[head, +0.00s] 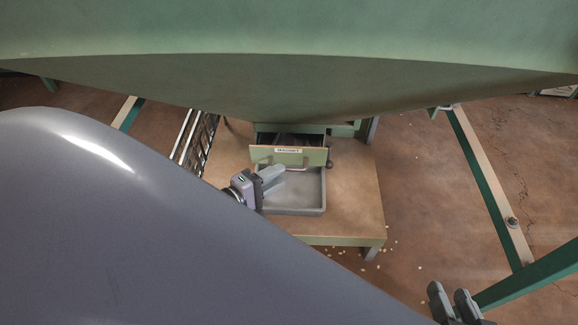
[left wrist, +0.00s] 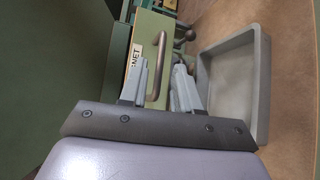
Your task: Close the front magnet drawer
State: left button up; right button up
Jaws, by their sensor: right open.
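The magnet drawer (head: 312,157) has a green front with a white label and a bar handle. In the head view it stands pulled out from the green cabinet, with a dark interior behind its front. The drawer front (left wrist: 150,28) and dark handle (left wrist: 158,62) also show in the left wrist view. My left gripper (head: 272,176) is at the drawer front; in the left wrist view its fingers (left wrist: 158,90) are apart, with the handle beyond and between them. I cannot tell whether they touch it. My right gripper (head: 453,302) is open and empty at the lower right, far from the drawer.
A grey tray (head: 300,211) sits on the wooden table (head: 355,205) just in front of the drawer. A large green hopper (head: 300,75) hangs over the cabinet. Green frame legs (head: 490,190) stand at the right. Small bits lie scattered on the floor.

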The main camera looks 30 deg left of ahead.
aim_at(289, 169)
pick_arm(q)
jog(key=b+x, duration=0.1)
jog(key=x, duration=0.3)
jog(key=shift+w+d+f, duration=0.1)
jog(key=shift+w+f, duration=0.05)
jog(key=shift+w, duration=0.35)
pick_arm(e)
jog(key=shift+w+a+r+y, duration=0.15)
jog(key=shift+a+y, duration=0.15)
jog(key=shift+a, duration=0.2)
jog(key=shift+w+a+r+y, duration=0.15)
jog(key=shift+a+y, duration=0.15)
jog(key=shift+a, duration=0.2)
pick_arm(q)
grip_shut()
jog(key=shift+b, duration=0.3)
pick_arm(e)
jog(key=shift+f, duration=0.2)
